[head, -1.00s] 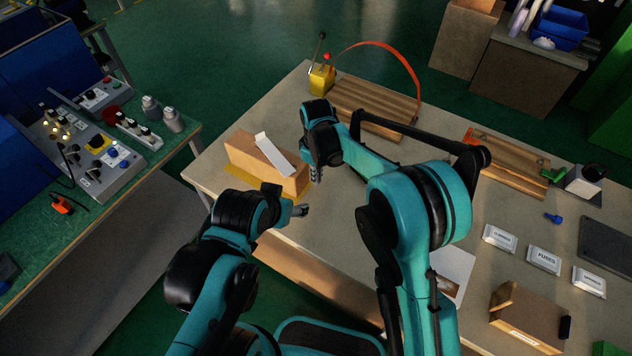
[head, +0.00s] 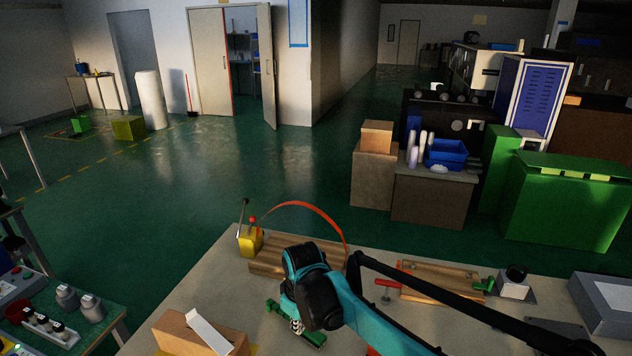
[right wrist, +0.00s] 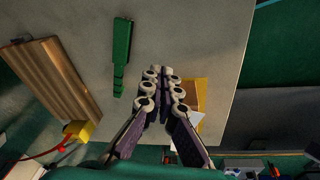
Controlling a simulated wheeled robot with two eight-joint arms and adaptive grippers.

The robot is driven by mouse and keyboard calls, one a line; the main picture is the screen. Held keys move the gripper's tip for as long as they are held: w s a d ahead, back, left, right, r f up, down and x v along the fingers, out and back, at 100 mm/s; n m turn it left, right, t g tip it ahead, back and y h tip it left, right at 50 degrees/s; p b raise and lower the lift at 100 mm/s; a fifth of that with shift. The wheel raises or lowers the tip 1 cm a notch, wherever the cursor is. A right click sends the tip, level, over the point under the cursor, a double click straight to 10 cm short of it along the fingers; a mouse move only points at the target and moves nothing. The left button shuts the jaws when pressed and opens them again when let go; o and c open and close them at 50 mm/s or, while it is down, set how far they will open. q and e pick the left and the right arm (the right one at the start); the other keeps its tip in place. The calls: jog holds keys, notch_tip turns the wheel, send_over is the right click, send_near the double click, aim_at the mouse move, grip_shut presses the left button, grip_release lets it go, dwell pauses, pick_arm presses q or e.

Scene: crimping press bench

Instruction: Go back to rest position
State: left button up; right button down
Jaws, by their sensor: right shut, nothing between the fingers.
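My right gripper (head: 297,326) is over the bench (head: 200,292), to the right of a long cardboard box (head: 186,337). In the right wrist view its fingers (right wrist: 160,76) are together with nothing between them. Behind them, part of the box (right wrist: 190,95), a yellow patch and white paper show. A long green object (right wrist: 122,45) lies on the bench beside the fingers in that view. Green parts also show under the gripper in the head view (head: 313,338). My left gripper is out of view.
A yellow block with a lever (head: 250,241) and a red-orange arched strap (head: 318,207) stand by a ridged wooden board (head: 272,259) at the bench's far edge. A second wooden board (head: 440,277) lies to the right. Open green floor (head: 190,190) lies beyond the bench.

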jog(key=s+d+r+m+t, duration=0.1)
jog(key=s+d+r+m, duration=0.25)
jog(key=d, duration=0.35)
jog(key=s+d+r+m+t, duration=0.2)
jog(key=s+d, duration=0.3)
jog(key=d, duration=0.2)
jog(key=s+d+f+m+t, duration=0.2)
jog(key=s+d+m, duration=0.3)
jog(key=s+d, duration=0.3)
jog(key=shift+s+f+h, duration=0.4)
jog(key=shift+s+f, duration=0.05)
jog(key=shift+s, duration=0.25)
